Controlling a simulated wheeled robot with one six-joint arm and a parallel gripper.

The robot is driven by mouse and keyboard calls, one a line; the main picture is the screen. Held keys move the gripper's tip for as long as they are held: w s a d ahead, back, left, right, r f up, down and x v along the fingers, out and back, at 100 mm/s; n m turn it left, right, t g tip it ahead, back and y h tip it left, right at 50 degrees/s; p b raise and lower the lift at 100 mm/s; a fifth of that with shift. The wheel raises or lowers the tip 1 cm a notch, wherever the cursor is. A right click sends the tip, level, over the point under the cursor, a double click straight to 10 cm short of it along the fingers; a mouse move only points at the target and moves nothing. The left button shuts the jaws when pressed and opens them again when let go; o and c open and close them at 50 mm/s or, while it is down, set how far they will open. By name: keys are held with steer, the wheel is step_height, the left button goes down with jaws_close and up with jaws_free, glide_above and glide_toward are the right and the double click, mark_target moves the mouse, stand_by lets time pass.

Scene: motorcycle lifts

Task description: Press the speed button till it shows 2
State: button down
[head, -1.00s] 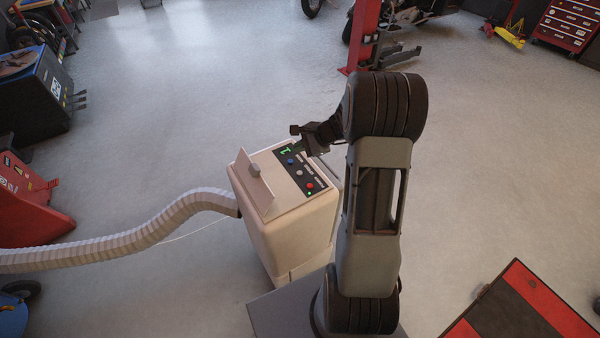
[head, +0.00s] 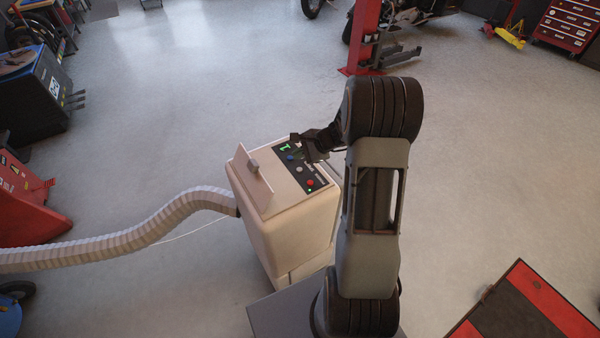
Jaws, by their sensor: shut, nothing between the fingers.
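The cream machine (head: 290,227) stands on the floor left of my arm. On its top is a black control panel (head: 317,180) with a green lit display (head: 285,147) that appears to show 1. Below the display are a blue button (head: 291,157), a pale button (head: 299,169) and a red button (head: 310,182), with a small green light beside the red one. Labels are too small to read. My gripper (head: 297,138) is shut and empty, above the display end of the panel by the blue button. Whether it touches anything cannot be told.
A raised cream flap (head: 252,181) stands on the machine's top, left of the panel. A ribbed white hose (head: 120,242) runs from its side to the left. A red lift post (head: 364,35) stands at the back. Open floor surrounds the machine.

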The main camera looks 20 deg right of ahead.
mark_target(300, 170)
steer(key=shift+f+b, duration=1.4)
steer(key=shift+f, duration=0.6)
steer(key=shift+f, duration=0.15)
stand_by(0.4)
steer(key=shift+f+b, duration=0.3)
steer(key=shift+b, duration=0.2)
steer(key=shift+f+b, duration=0.35)
steer(key=shift+b, duration=0.05)
stand_by(0.5)
steer(key=shift+r, duration=0.15)
steer(key=shift+r+p, duration=0.5)
steer(key=shift+r, duration=0.15)
steer(key=shift+r, duration=0.15)
steer(key=shift+r+p, duration=1.8)
steer(key=shift+r, duration=0.6)
